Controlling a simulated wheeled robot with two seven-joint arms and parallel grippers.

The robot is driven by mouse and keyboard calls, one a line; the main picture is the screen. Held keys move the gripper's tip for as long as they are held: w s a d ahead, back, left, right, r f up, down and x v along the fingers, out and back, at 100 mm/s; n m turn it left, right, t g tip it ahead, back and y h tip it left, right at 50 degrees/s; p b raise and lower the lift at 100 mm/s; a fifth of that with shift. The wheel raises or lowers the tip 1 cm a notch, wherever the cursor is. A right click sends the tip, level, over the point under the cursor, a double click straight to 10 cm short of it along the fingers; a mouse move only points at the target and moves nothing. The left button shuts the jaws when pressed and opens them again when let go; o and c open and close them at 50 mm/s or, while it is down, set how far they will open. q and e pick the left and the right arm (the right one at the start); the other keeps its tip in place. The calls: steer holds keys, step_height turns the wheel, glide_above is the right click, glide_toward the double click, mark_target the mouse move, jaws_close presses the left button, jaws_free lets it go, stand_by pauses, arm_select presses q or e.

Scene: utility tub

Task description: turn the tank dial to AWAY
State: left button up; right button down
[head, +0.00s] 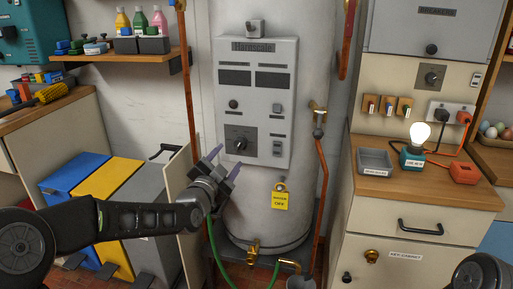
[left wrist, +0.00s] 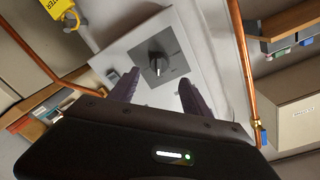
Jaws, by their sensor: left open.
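The tank dial is a dark round knob (head: 240,145) on a dark square plate, low on the pale control panel (head: 283,150) of the tall white tank (head: 310,220). In the left wrist view the dial (left wrist: 157,62) sits ahead of my fingers, with a light pointer mark on it; its lettering is too small to read. My left gripper (head: 226,162) is open and empty, just below and left of the dial, fingers apart. In the left wrist view the two purple-grey fingers (left wrist: 158,92) stand on either side below the dial, not touching it. My right gripper is not in view.
A copper pipe (head: 188,90) runs left of the tank, and another pipe (head: 323,170) with a valve runs right. A yellow tag (head: 281,200) hangs below the panel. A wooden cabinet (head: 440,190) with a lit bulb (head: 419,133) stands right; coloured bins (head: 105,185) stand left.

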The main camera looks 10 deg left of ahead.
mark_target(237, 147)
arm_select(q)
steer(key=shift+w, duration=0.1)
stand_by(0.3)
steer(key=w, duration=0.5)
steer(key=w+d, duration=0.1)
steer(key=w, duration=0.1)
steer(key=shift+w+p, duration=0.3)
steer(key=shift+p, duration=0.1)
steer(key=shift+c, duration=0.6)
steer(key=shift+f, duration=0.1)
jaws_close()
